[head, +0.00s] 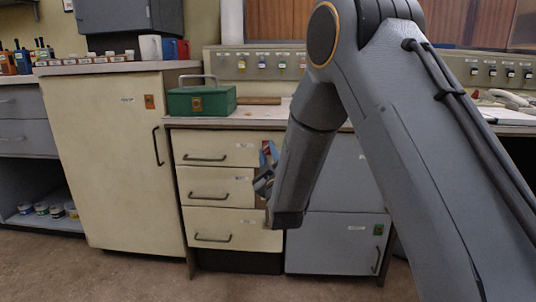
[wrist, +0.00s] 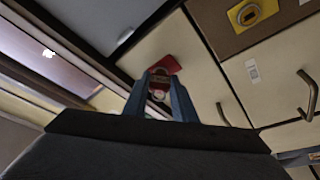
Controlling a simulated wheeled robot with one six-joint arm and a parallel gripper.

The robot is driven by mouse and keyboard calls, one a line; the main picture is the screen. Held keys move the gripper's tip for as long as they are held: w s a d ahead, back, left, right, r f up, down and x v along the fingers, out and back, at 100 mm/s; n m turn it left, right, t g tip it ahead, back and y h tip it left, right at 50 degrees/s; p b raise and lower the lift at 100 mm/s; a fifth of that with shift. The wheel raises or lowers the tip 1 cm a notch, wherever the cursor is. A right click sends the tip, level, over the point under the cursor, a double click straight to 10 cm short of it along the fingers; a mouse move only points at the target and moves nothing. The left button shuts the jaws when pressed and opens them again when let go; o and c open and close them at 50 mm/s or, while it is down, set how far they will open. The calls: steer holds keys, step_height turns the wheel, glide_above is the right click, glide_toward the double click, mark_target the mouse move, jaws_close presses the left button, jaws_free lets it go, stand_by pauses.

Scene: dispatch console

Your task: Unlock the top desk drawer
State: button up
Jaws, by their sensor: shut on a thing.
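The top desk drawer (head: 225,148) is the uppermost of a cream stack and looks closed, with a dark bar handle (head: 205,158). I cannot tell whether the held piece touches the drawer or sits in a lock.
A green box (head: 186,103) stands on the desktop above the drawers. The wrist view shows a brown panel with a yellow round-centred plate (wrist: 249,14). Open floor lies in front.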

steer(key=m+h+b, duration=0.1)
steer(key=m, duration=0.1)
steer(key=shift+a+f+m+t, duration=0.1)
steer(key=shift+m+t, duration=0.2)
steer(key=shift+m+h, duration=0.4)
steer(key=shift+m, duration=0.5)
steer(key=shift+a+m+t+h+b, duration=0.1)
steer(key=shift+m+t+h+b, duration=0.25)
steer(key=shift+m, duration=0.55)
steer(key=shift+m+h, duration=0.75)
steer(key=shift+m, duration=0.55)
